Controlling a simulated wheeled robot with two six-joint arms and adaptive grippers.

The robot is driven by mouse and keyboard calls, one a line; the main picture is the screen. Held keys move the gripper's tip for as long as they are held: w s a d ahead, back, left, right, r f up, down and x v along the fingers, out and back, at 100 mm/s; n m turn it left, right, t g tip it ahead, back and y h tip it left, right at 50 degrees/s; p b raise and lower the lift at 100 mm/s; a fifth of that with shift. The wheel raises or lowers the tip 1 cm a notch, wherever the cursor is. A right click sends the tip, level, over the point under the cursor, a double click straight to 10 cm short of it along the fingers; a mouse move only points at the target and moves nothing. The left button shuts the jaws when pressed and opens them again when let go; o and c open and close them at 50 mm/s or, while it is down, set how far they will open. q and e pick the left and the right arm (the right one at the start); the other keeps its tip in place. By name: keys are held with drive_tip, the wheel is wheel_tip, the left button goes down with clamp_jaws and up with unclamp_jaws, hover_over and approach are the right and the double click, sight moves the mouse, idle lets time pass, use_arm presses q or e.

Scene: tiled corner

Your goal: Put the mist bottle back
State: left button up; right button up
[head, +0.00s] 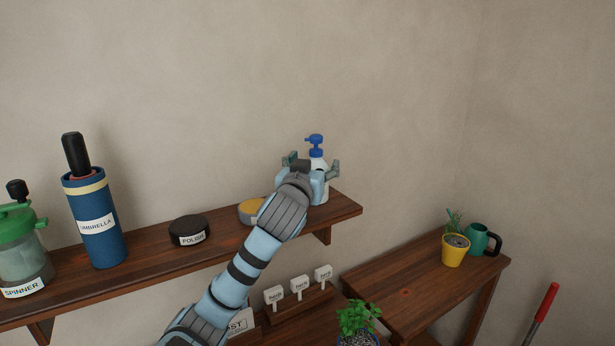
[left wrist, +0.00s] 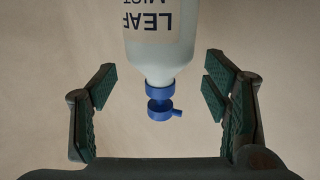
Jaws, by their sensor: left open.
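The mist bottle (head: 322,179) is white with a blue pump head and stands upright near the right end of the wall shelf (head: 345,206). In the left wrist view the mist bottle (left wrist: 163,45) shows upside down, with a label reading "LEAF MIST". My left gripper (head: 312,164) is at the bottle, and its arm hides part of the bottle in the head view. In the left wrist view the left gripper (left wrist: 160,92) is open, with the bottle's blue head between its fingers and a gap on both sides. My right gripper is not in view.
On the shelf stand a yellow-topped tin (head: 251,211), a black polish tin (head: 188,230), a blue umbrella holder (head: 97,222) and a green spinner (head: 20,245). A lower bench (head: 425,285) holds a yellow pot (head: 455,255) and a green mug-like can (head: 478,238). A leafy plant (head: 357,318) is in front.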

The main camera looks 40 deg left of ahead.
use_arm(q)
drive_tip(key=v, duration=0.9)
drive_tip(key=shift+s+d+b, duration=0.15)
drive_tip(key=shift+s+b, duration=0.2)
drive_tip(key=shift+b, duration=0.1)
